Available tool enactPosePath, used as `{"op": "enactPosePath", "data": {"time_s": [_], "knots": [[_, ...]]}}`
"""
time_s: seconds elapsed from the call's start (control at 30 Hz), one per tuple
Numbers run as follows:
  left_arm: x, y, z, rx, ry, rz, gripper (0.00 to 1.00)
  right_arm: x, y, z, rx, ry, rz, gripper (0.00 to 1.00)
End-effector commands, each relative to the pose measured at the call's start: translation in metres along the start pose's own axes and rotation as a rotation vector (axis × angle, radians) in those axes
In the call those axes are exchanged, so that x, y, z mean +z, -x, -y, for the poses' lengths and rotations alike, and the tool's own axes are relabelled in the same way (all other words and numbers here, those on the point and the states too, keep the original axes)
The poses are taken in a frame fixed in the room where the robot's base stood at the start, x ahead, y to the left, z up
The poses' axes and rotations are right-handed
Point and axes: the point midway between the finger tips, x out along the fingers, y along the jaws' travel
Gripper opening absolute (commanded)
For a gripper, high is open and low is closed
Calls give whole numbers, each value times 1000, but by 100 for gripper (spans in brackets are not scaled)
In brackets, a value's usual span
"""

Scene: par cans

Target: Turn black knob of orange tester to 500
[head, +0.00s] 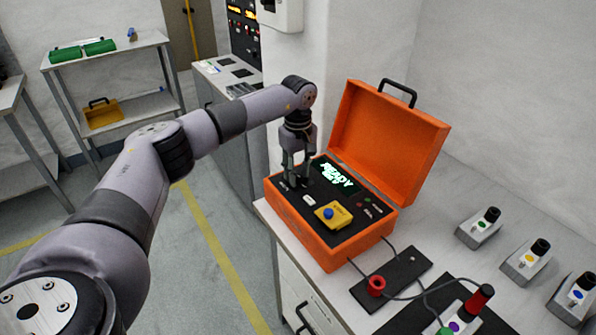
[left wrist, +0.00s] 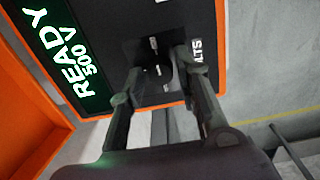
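The orange tester (head: 320,240) stands open on the bench, its lid tilted up behind its black panel. In the left wrist view its display (left wrist: 72,62) reads READY 500 V. My left gripper (head: 297,183) points down at the panel's left part. In the left wrist view its two fingers (left wrist: 158,78) stand on either side of the black knob (left wrist: 157,66), which has a pale mark. I cannot tell whether the fingers touch the knob. In the head view the fingers mostly hide the knob. My right gripper is not in view.
A yellow block with a blue button (head: 333,214) sits on the tester's panel. A black plate with a red terminal (head: 376,285) and cables lies in front. Several small grey boxes with black-topped parts (head: 527,261) stand on the right. Walls are close behind the bench.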

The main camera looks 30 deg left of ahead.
Motion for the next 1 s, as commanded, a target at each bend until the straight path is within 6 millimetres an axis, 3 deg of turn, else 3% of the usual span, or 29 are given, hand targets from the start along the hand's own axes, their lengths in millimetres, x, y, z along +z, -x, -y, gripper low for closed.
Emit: {"op": "enactPosePath", "data": {"time_s": [0.13, 0.53, 1.0], "knots": [[0, 0, 0, -1, 1, 0, 42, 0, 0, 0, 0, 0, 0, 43], [0, 7, 0, 1, 1, 0, 43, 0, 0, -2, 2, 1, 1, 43], [0, 97, -1, 1, 1, -1, 43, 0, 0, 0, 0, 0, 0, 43]]}}
